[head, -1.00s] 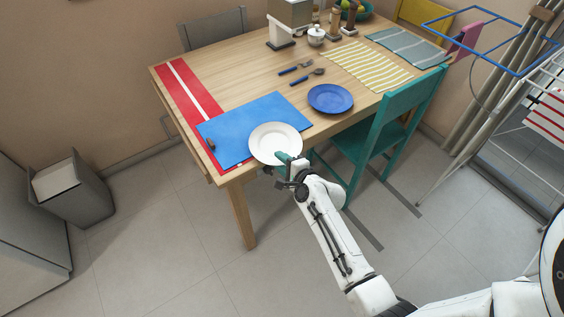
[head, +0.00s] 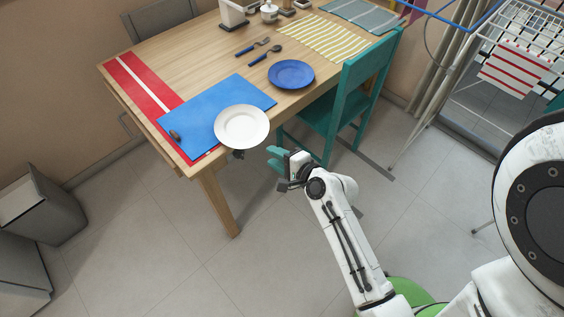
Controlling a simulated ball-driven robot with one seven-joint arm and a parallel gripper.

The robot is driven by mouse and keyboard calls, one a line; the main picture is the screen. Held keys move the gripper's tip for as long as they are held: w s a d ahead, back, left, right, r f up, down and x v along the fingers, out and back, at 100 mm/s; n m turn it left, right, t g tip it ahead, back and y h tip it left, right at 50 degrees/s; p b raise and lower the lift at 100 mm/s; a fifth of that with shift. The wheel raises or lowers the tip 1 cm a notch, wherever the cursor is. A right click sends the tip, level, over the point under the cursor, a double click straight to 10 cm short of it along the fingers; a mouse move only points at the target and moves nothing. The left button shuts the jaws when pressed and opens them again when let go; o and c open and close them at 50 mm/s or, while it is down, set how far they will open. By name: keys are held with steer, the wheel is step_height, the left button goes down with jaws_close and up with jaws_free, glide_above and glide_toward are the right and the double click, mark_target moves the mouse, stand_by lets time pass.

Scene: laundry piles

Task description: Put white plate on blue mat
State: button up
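The white plate (head: 241,126) lies at the front edge of the table. Its left part overlaps the blue mat (head: 205,110), and its front right rim reaches to or past the table edge. Whether it rests flat is hard to tell. My gripper (head: 274,158) is to the right of the plate and apart from it, out over the floor beside the table. Its two teal fingers are spread with nothing between them.
A blue plate (head: 291,74), a fork (head: 253,47) and a spoon (head: 265,56) lie on the table (head: 210,57). A small dark object (head: 174,134) lies on the mat's left end. A teal chair (head: 345,100) stands close behind my gripper.

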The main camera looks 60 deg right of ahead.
steer(key=s+a+f+n+g+y, duration=0.3)
steer(key=a+n+g+y, duration=0.2)
steer(key=a+n, duration=0.65)
steer(key=s+r+n+g+h, duration=0.2)
steer(key=s+n+g, duration=0.5)
steer(key=s+n, duration=0.5)
steer(key=shift+s+a+g, duration=0.25)
steer(key=shift+g, duration=0.15)
steer(key=shift+o, duration=0.3)
